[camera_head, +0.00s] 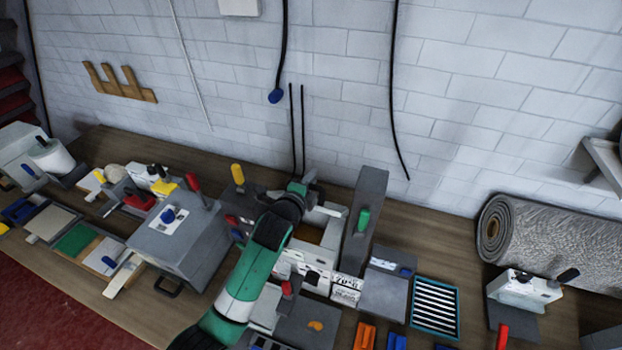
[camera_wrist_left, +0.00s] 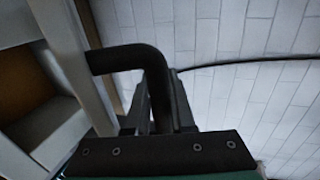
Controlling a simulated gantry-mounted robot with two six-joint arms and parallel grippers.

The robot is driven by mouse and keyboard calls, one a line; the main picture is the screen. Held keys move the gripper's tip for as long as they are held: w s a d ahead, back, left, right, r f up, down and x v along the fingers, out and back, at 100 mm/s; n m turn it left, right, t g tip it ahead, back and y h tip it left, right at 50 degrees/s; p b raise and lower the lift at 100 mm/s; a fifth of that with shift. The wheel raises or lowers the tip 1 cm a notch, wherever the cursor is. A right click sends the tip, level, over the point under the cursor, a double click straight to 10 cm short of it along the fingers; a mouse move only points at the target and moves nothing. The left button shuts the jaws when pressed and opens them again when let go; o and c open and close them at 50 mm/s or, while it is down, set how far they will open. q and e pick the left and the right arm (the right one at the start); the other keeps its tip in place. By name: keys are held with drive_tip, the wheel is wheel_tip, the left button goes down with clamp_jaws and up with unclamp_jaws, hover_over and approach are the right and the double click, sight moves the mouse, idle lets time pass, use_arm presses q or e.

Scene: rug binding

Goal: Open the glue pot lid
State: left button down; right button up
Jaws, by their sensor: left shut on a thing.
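My left arm reaches up from the bottom in the head view, and its gripper (camera_head: 308,184) is at the back of the bench, above a white-walled open box (camera_head: 322,222) with a brown inside, which looks like the glue pot. In the left wrist view my left gripper (camera_wrist_left: 163,112) is shut on a bent black handle (camera_wrist_left: 125,56). The handle runs to a pale upright edge (camera_wrist_left: 70,45), which looks like part of the lid. Left of it shows the brown inside (camera_wrist_left: 28,85). My arm hides part of the pot in the head view. My right gripper is not seen.
A tall grey block (camera_head: 366,205) with a green handle stands just right of the box. A grey cabinet (camera_head: 185,245) stands left of my arm. A rolled rug (camera_head: 555,238) lies at the far right. A slotted tray (camera_head: 435,307) lies in front. Cables hang on the wall.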

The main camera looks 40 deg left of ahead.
use_arm(q)
drive_tip(key=c, duration=1.1)
unclamp_jaws()
drive_tip(key=shift+s+f, duration=0.2)
drive_tip(key=shift+f, duration=0.55)
drive_tip(key=shift+o, duration=0.2)
drive_tip(key=shift+r, duration=0.3)
drive_tip(key=shift+r, duration=0.1)
drive_tip(key=v, duration=0.5)
drive_tip(key=shift+s+p, duration=0.1)
drive_tip(key=shift+p, duration=0.25)
drive_tip(key=p+v, duration=0.4)
drive_tip(key=v, duration=0.2)
